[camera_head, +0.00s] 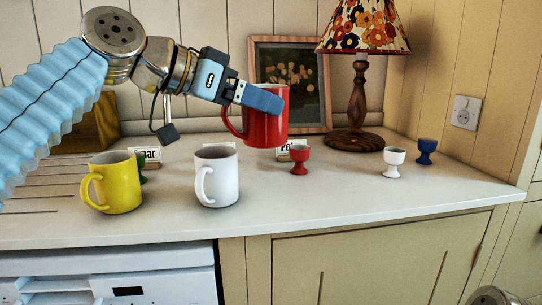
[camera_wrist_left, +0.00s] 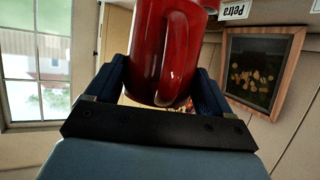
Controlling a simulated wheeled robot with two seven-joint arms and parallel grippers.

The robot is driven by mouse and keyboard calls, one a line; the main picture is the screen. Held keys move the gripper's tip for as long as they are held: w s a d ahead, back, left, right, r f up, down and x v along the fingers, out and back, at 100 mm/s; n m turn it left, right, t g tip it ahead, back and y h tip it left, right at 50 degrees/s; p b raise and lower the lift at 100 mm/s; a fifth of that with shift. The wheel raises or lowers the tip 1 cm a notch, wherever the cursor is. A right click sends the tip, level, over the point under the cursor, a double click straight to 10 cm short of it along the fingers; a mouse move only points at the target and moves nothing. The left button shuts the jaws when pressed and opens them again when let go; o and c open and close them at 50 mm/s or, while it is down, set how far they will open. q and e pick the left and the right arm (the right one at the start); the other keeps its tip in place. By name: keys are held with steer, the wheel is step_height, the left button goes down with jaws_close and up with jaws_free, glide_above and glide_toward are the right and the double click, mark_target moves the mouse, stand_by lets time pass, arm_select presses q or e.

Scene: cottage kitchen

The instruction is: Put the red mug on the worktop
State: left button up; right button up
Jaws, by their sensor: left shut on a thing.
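The red mug (camera_head: 266,122) is upright, held at the back middle of the worktop (camera_head: 330,195), and looks raised above it. My left gripper (camera_head: 262,98) is shut on the red mug, with one blue finger across its outer side near the rim. In the left wrist view the red mug (camera_wrist_left: 160,55) sits between both fingers of the left gripper (camera_wrist_left: 163,85), its handle facing the camera. The gap between mug base and worktop is hard to judge. My right gripper is out of view.
A yellow mug (camera_head: 121,186) and a white mug (camera_head: 217,177) stand front left. Red (camera_head: 299,160), white (camera_head: 393,163) and blue (camera_head: 426,151) egg cups stand right. Name cards, a framed picture (camera_head: 320,115) and a lamp (camera_head: 357,105) are behind. The front right worktop is clear.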

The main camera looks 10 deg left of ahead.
mark_target(249, 143)
arm_select(q)
steer(key=x, duration=0.5)
steer(key=shift+s+d+f, duration=0.1)
steer(key=shift+d+f, duration=0.1)
steer(key=shift+d, duration=0.3)
steer(key=shift+w+d+f+b, duration=0.3)
steer(key=shift+w+d+f, duration=0.3)
steer(key=shift+f, duration=0.95)
steer(key=shift+w+d+f+b, duration=0.35)
steer(key=shift+d+f, duration=0.45)
steer(key=shift+f, duration=0.75)
steer(key=shift+w+d+f+b, duration=0.25)
steer(key=shift+w+d+f, duration=0.4)
steer(key=shift+f, duration=0.85)
steer(key=shift+s+f, duration=0.1)
steer(key=o, duration=1.1)
steer(key=shift+s+a, duration=0.15)
steer(key=shift+a, duration=0.05)
steer(key=v, duration=0.5)
steer(key=b+v, duration=0.1)
steer(key=v, duration=0.5)
steer(key=shift+s+a+r, duration=0.1)
steer(key=shift+s+r, duration=0.05)
steer(key=shift+r, duration=0.2)
